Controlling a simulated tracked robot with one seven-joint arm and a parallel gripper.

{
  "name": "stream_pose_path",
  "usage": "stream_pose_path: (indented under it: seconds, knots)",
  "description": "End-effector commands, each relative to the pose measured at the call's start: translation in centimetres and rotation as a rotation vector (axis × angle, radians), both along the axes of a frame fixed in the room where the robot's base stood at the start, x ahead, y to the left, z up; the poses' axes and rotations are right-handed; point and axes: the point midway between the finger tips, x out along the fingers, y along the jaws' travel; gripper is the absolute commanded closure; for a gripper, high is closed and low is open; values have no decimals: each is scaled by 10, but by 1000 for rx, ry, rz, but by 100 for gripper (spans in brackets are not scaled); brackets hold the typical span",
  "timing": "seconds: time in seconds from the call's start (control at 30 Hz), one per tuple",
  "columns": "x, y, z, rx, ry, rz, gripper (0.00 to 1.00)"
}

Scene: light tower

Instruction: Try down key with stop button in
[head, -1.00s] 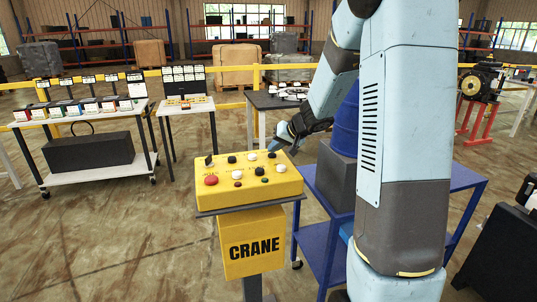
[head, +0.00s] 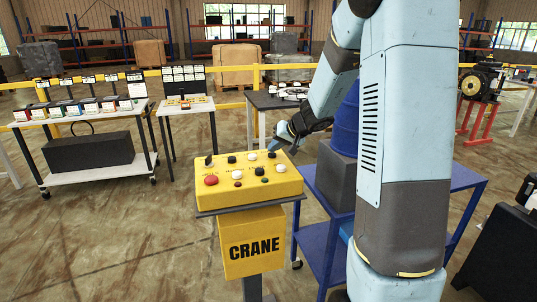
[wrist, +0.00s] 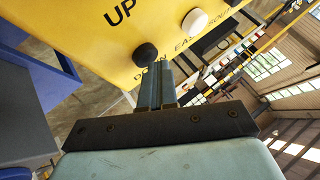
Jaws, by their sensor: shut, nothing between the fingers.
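The yellow CRANE control box (head: 246,196) stands on a post in front of me, with black and white buttons on its sloping top. The red stop button (head: 211,180) is at its front left; I cannot tell whether it is pushed in. My gripper (head: 275,148) is at the far right edge of the box top. In the wrist view the shut, empty fingers (wrist: 155,72) point at a black button (wrist: 146,54) and end right at it; contact is unclear. "UP" shows above that button, and a partly hidden "DOWN" lies beside the fingers. A white button (wrist: 195,21) is next to it.
A blue cart (head: 318,236) with a grey box and blue drum stands right of the control box, close to my arm. Tables with small items (head: 80,110) stand at the back left behind open floor. A yellow rail (head: 225,88) runs behind.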

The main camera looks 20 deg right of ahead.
Motion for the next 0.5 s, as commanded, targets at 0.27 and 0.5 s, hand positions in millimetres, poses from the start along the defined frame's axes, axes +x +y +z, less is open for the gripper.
stream_pose_path:
  seconds: [0.27,0.5]
  knots:
    - [0,0,13,0,-2,-1,100]
    - [0,0,17,-1,0,-1,100]
